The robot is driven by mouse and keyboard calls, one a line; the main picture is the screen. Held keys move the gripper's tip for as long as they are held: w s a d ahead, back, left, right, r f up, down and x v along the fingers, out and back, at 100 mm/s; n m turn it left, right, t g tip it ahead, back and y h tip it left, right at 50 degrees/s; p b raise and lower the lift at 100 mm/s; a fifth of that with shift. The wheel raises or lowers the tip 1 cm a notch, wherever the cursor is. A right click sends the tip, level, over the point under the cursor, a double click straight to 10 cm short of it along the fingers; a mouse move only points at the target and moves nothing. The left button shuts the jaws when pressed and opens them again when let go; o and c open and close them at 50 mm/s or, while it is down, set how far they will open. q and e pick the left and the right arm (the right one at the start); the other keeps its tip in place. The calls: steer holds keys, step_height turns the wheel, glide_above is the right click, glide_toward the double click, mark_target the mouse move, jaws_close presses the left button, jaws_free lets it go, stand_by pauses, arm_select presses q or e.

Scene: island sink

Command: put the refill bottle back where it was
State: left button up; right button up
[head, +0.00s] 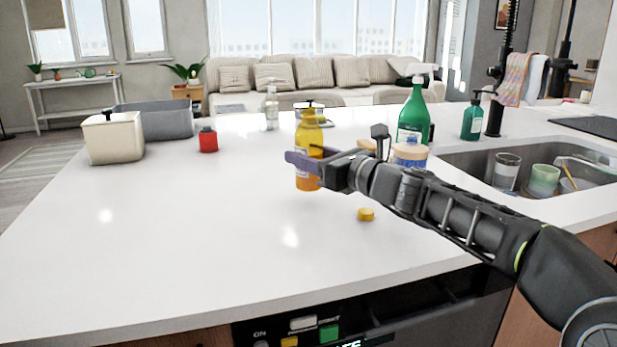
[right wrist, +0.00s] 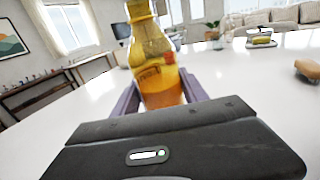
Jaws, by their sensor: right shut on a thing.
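The refill bottle (head: 309,136) is amber-yellow with orange liquid in its lower part and has no cap on its neck. My right gripper (head: 305,160) is shut around the bottle's lower body, its purple fingers on either side. In the right wrist view the bottle (right wrist: 158,75) stands roughly upright between the fingers; its base is hidden there. I cannot tell whether its base touches the counter. A small yellow cap (head: 366,214) lies on the counter in front, right of the bottle. My left gripper is not in view.
The white counter (head: 180,240) is clear at front and left. A clear bottle (head: 271,108) is behind. A green spray bottle (head: 413,115) and the sink (head: 470,160) are right.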

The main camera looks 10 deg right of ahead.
mark_target(309, 175)
steer(key=shift+f+b, duration=0.85)
steer(key=shift+f, duration=1.15)
steer(key=shift+f, duration=0.2)
steer(key=o, duration=1.5)
steer(key=shift+r, duration=0.25)
steer(key=shift+s+d+f, duration=0.1)
steer(key=shift+s+d, duration=0.05)
steer(key=shift+s, duration=0.1)
steer(key=v, duration=1.1)
steer(key=shift+s+d, duration=0.1)
steer(key=shift+s, duration=0.15)
